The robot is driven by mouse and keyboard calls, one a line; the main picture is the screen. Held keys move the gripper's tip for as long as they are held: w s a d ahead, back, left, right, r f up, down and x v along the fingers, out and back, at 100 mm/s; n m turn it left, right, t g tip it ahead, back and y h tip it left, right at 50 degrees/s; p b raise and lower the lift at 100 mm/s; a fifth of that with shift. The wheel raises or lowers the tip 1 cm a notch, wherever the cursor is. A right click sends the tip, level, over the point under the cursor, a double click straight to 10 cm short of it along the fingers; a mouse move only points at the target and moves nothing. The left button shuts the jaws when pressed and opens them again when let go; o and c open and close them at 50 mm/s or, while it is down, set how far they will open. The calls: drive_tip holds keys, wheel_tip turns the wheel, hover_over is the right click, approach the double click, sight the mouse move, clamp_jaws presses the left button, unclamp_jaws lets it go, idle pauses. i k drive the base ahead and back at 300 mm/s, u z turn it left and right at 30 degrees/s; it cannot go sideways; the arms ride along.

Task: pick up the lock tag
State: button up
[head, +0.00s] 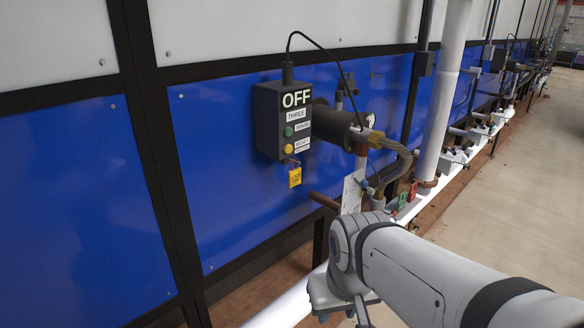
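A yellow tag (295,177) hangs at the bottom of a dark control box (268,120) marked OFF, against the blue wall panel; its print is too small to read. A white paper tag (352,191) hangs further right, near the pipe fittings. A red tag (412,191) and a green tag (401,202) hang beyond it. Which one is the lock tag I cannot tell for sure; the yellow one looks most like it. My arm reaches in from the lower right and bends down below the tags.
A dark cylinder with a hose (397,165) juts out right of the box. A black cable (322,45) loops above. A rusty pipe end (324,202) sticks out below the yellow tag. A white vertical pipe (446,90) stands further right. The floor (520,190) at right is clear.

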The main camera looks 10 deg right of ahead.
sight(294, 175)
drive_tip(key=z, duration=0.05)
drive_tip(key=i, duration=1)
drive_tip(key=z, duration=0.05)
